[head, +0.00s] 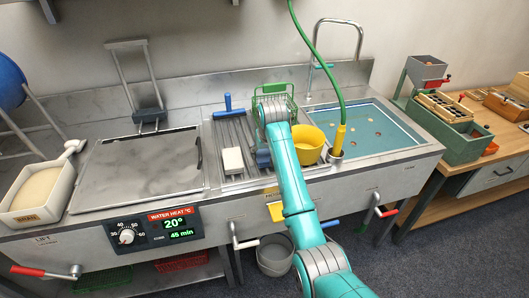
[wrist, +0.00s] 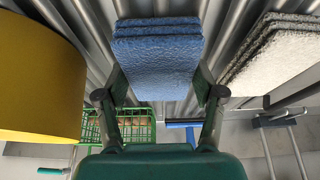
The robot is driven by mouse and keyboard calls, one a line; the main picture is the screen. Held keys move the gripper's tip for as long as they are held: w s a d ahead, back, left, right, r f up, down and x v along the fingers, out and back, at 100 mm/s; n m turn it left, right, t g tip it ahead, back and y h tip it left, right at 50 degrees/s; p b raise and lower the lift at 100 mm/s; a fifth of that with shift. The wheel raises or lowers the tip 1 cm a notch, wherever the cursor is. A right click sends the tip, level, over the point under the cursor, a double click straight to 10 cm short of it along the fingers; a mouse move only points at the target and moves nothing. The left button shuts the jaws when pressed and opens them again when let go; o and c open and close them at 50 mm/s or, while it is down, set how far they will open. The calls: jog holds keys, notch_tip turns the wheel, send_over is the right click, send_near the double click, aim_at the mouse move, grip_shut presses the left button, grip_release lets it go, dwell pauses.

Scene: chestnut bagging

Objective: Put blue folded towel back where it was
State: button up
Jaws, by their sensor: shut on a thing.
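The blue folded towel (wrist: 157,55) is between the two fingers of my gripper (wrist: 160,88) in the wrist view, and the fingers are shut on its sides. In the head view a small part of the blue towel (head: 263,157) shows beside my arm, over the ribbed steel drainboard (head: 235,129). My arm hides most of the towel and the fingertips there. I cannot tell whether the towel touches the ribs.
A white folded towel (head: 232,160) with grey edges lies to the left on the drainboard. A yellow bowl (head: 308,146) stands close on the right, and a green wire basket (head: 272,93) is behind. The water-filled sink (head: 372,127) is further right.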

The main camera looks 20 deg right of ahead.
jog(key=shift+f, duration=0.1)
jog(key=o, duration=1.1)
jog(key=v, duration=1.2)
